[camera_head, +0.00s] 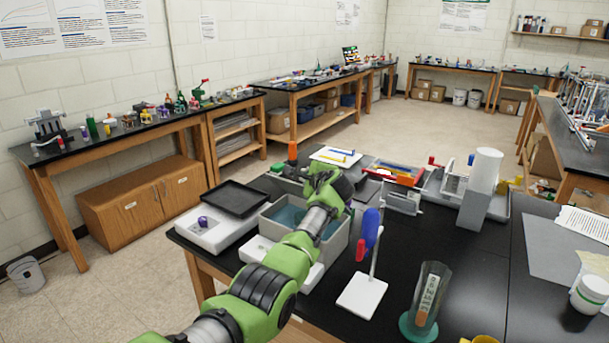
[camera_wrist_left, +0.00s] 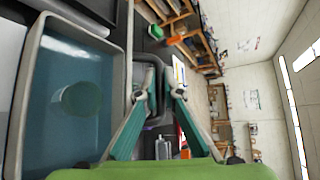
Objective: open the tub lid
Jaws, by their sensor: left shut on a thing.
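The grey open-topped tub (camera_head: 338,243) stands near the table's left end, with blue-green inside. In the left wrist view the tub (camera_wrist_left: 19,110) fills the left side, and a round pale-green shape (camera_wrist_left: 80,100) shows in the blue. A flat black lid-like panel (camera_head: 233,198) lies beside the tub on its left, apart from my gripper. My left gripper (camera_head: 325,175) is above the tub's far side; in the wrist view its green fingers (camera_wrist_left: 160,93) reach past the tub's rim. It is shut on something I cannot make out. My right gripper is out of view.
A white box with a purple knob (camera_head: 204,222) stands left of the tub. A white stand with a blue paddle (camera_head: 371,228), a glass cylinder (camera_head: 428,295) and a white-topped column (camera_head: 484,175) stand to the right.

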